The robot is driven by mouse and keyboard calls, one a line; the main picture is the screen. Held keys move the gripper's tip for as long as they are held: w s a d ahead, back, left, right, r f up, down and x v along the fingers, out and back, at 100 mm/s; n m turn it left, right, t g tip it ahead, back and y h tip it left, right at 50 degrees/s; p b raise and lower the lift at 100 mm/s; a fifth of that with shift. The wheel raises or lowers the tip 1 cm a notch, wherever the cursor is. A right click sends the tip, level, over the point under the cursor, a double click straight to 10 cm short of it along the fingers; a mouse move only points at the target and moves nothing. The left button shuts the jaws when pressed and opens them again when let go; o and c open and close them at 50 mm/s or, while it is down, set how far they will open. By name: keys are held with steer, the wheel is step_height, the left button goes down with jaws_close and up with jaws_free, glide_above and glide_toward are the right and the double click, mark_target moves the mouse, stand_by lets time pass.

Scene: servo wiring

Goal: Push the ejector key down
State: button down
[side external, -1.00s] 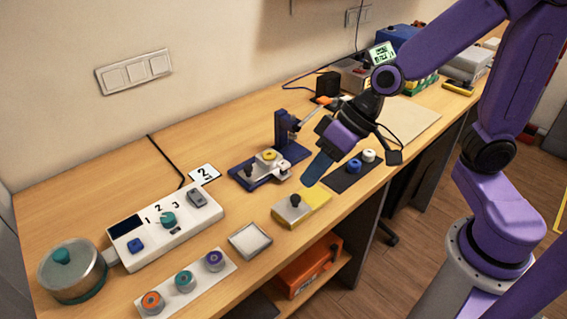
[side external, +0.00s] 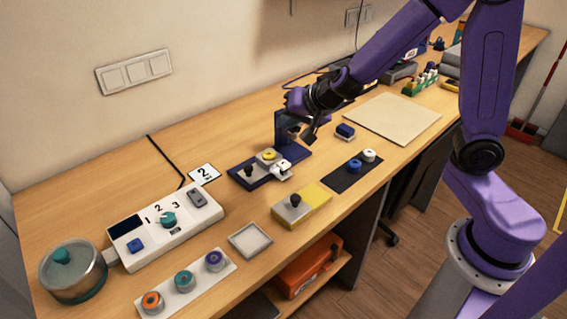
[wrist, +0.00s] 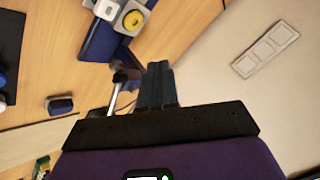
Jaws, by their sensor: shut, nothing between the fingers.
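I cannot tell for sure which part is the ejector key. A dark blue stand (side external: 287,132) has a base plate (side external: 243,182) with a black knob (side external: 248,171), a yellow ring (side external: 269,155) and a white piece (side external: 283,168). The yellow ring also shows at the top of the wrist view (wrist: 133,20). A grey lever (wrist: 112,98) shows beside my fingers in the wrist view. My gripper (wrist: 158,68) is shut and empty.
A yellow-and-grey block with a black knob (side external: 295,200) stands in front of the stand. A dark mat (side external: 345,178) holds blue and white round pieces. A small blue block (side external: 345,131) and a beige board (side external: 393,117) lie to the right. A white control box (side external: 150,240) is at left.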

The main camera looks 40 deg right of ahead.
mark_target(284, 163)
steer(key=shift+f, duration=4.4)
steer(key=shift+f, duration=0.1)
steer(key=shift+f, duration=0.35)
steer(key=shift+s+f, duration=0.1)
steer(key=shift+f, duration=1.15)
steer(key=shift+r, duration=1.7)
steer(key=shift+r, duration=2.5)
